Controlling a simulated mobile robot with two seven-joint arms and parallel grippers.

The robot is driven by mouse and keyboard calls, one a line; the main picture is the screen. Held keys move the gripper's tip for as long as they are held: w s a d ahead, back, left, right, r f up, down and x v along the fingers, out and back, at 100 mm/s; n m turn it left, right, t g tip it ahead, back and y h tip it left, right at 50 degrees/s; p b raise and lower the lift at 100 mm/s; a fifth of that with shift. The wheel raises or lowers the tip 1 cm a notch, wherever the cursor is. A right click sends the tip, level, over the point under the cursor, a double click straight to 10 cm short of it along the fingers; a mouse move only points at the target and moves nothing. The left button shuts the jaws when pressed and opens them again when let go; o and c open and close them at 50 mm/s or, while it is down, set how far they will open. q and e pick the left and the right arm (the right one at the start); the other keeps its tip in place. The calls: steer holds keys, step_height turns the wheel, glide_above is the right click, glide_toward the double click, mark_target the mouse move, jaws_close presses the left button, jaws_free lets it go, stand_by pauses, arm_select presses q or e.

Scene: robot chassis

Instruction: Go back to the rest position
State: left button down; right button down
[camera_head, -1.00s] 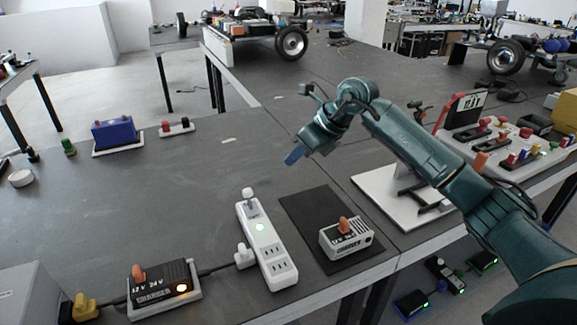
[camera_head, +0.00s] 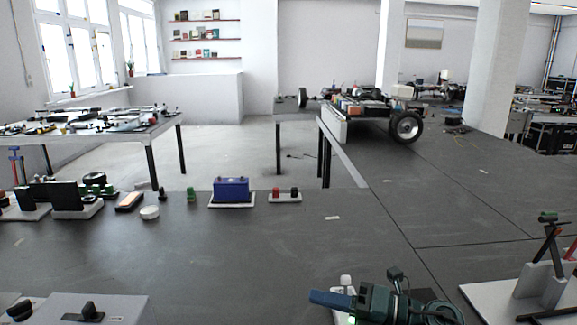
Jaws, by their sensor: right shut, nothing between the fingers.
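My right gripper (camera_head: 318,297) shows at the bottom of the head view, right of centre. Its blue fingers are together, point left and hold nothing. The green wrist behind them is cut off by the lower edge. The gripper overlaps the white power strip (camera_head: 346,281) at the bottom, and most of that strip is hidden. My left gripper is not in view.
A grey box (camera_head: 120,307) is at the lower left. A white stand (camera_head: 545,285) is at the lower right. The middle of the dark tabletop (camera_head: 240,255) is clear.

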steer(key=s+d+f+m+t+h+p, duration=0.1)
steer(key=s+f+m+h, duration=0.5)
steer(key=m, duration=1.1)
steer(key=s+d+f+m+t+h+p, duration=0.2)
steer(key=s+d+f+m+h, duration=0.4)
steer(key=s+f+m, duration=0.7)
steer(key=f+m+t+h, duration=0.1)
steer(key=m, duration=0.2)
steer(key=shift+d+f+m+t+h, duration=0.25)
steer(key=shift+m+t+h, duration=0.05)
steer(key=shift+m+t, duration=0.1)
